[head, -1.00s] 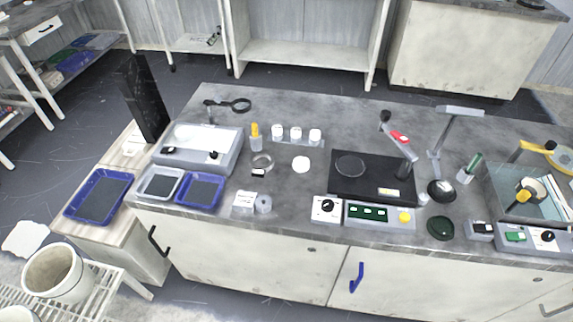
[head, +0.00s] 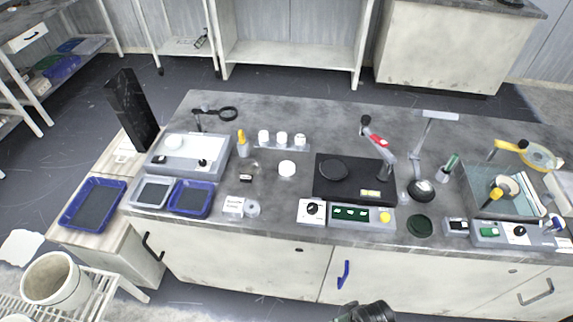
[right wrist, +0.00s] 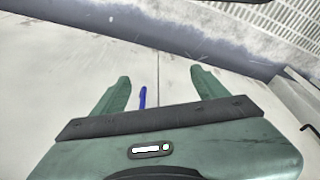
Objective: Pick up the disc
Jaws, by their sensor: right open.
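Several disc-like things lie on the grey bench, and I cannot tell which one is the disc. A dark round disc (head: 333,170) lies on the black plate unit (head: 350,192). A dark green round piece (head: 419,226) lies near the bench's front edge. A white round piece (head: 287,168) lies left of the black unit. In the right wrist view, my right gripper (right wrist: 160,72) is open and empty, facing the pale cabinet front. A dark part of my arm (head: 370,312) shows at the bottom of the head view, below the bench top. My left gripper is out of view.
A blue cabinet handle (head: 343,275) sticks out from the front; it also shows between my right fingers (right wrist: 143,97). Blue trays (head: 190,198) stand left. A glass basin (head: 500,192) stands right.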

